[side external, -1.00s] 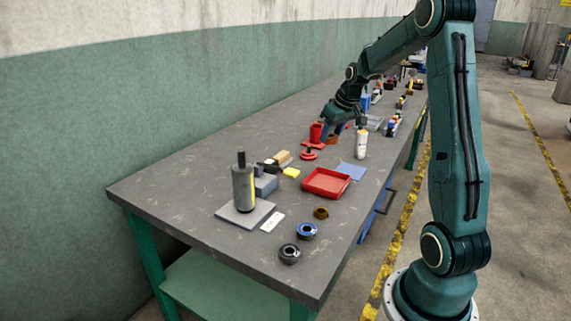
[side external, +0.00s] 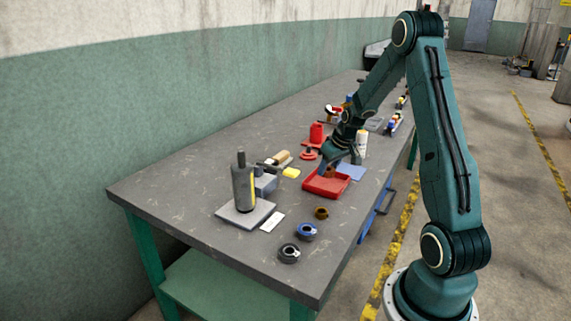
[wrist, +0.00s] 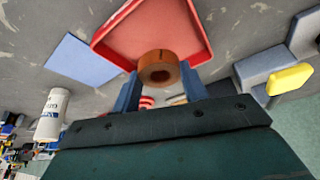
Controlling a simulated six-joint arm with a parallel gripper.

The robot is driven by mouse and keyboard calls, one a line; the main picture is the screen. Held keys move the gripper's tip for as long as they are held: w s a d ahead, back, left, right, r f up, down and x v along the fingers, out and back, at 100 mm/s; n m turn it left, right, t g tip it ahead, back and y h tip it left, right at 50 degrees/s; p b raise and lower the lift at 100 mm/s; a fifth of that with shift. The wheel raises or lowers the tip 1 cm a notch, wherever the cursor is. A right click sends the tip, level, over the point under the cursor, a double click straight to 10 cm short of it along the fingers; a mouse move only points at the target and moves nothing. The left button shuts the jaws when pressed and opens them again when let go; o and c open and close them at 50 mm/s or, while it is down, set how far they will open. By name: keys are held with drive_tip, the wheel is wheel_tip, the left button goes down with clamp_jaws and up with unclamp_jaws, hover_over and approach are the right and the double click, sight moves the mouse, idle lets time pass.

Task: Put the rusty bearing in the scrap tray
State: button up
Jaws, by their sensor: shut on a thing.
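My gripper (side external: 334,166) is shut on a rust-brown ring, the rusty bearing (wrist: 158,69), held between its two blue fingers in the wrist view. In the side external view the bearing (side external: 331,171) is small and partly hidden by my gripper. The scrap tray is a shallow red tray (side external: 325,198) on the table; its inside looks empty. My gripper and the bearing are at the tray's far side, seemingly above its rim. In the wrist view the bearing overlaps the edge of the tray (wrist: 150,32); its exact height cannot be told.
Another brown ring (side external: 321,213), a blue ring (side external: 306,231) and a dark ring (side external: 289,253) lie in front of the tray. A grey cylinder (side external: 243,187) stands on a plate at left. A white can (side external: 361,143) and a blue mat (side external: 351,172) are close by.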

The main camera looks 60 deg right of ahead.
sight(332, 171)
drive_tip(key=shift+f, duration=1.95)
drive_tip(key=shift+f, duration=0.15)
drive_tip(key=o, duration=1.1)
drive_tip(key=shift+c, duration=0.2)
drive_tip(key=shift+v, duration=1.1)
drive_tip(key=v, duration=1)
